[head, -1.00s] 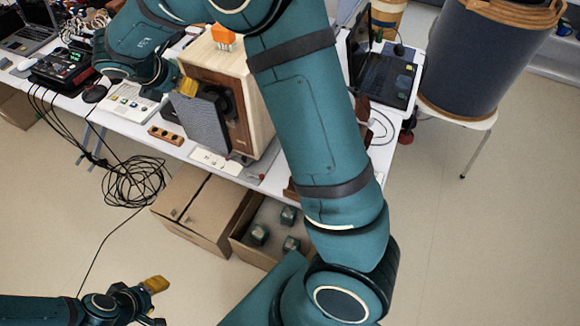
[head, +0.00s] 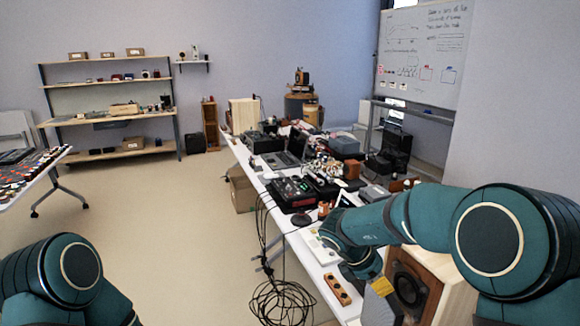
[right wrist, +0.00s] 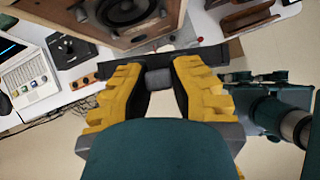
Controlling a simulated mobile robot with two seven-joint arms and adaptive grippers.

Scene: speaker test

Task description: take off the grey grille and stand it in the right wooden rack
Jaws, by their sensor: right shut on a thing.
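The wooden speaker (head: 453,295) stands on the table at lower right in the head view. Its dark driver shows uncovered, also in the right wrist view (right wrist: 122,8). My right gripper (head: 376,288) is shut on the grey grille (head: 378,310), held in front of the speaker and apart from it. In the right wrist view the grille (right wrist: 115,70) appears as a dark strip edge-on between the yellow fingers (right wrist: 158,80). Wooden racks (right wrist: 250,20) show at its top right; I cannot tell which is the right one. Part of my left arm shows at right there, its jaws unclear.
The long white table (head: 312,272) carries a laptop (head: 290,152), a black mixer (head: 292,192) and many devices. A small wooden block with knobs (head: 338,290) lies near the grille. Black cables (head: 278,300) hang to the floor. The floor at left is clear.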

